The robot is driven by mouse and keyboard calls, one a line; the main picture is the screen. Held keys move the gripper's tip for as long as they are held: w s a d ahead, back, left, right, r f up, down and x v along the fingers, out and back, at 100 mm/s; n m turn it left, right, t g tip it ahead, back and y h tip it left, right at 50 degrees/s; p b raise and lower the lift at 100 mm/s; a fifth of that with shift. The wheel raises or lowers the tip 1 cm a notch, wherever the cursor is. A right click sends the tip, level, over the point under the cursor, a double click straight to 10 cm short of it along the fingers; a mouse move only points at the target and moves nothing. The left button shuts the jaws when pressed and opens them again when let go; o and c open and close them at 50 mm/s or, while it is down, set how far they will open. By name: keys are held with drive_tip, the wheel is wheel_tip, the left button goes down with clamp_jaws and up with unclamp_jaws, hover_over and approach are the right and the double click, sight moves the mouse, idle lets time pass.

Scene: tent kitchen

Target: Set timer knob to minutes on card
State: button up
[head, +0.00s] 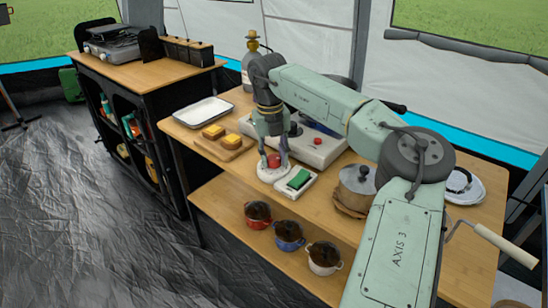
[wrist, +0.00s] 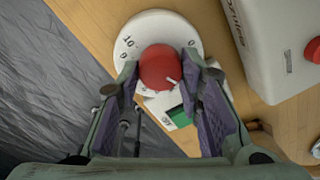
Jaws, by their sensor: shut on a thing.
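The timer is a round white dial (wrist: 137,32) with a red knob (wrist: 160,67) in its middle. The figures 10, 9 and 0 show on the dial; other marks are hidden by the knob and fingers. A short white pointer line on the knob points toward the lower right of the wrist view. My gripper (wrist: 165,88) is closed around the knob, one finger on each side. In the head view my gripper (head: 274,155) comes down from above onto the timer (head: 268,178). A white and green card-like piece (wrist: 178,117) lies beside the dial, partly hidden; its writing is unreadable.
A white appliance (head: 315,150) with a red button stands behind the timer. A lidded pot (head: 356,183) is to the right. Bread pieces on a board (head: 232,152) and a white tray (head: 203,108) are to the left. Several small pots (head: 289,231) sit on the lower shelf.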

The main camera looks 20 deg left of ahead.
sight(271, 158)
drive_tip(key=shift+m, duration=0.9)
drive_tip(key=o, duration=1.2)
drive_tip(key=shift+c, duration=0.2)
wheel_tip(271, 158, up, 12)
drive_tip(key=shift+s+a, duration=0.15)
drive_tip(key=shift+a, duration=0.2)
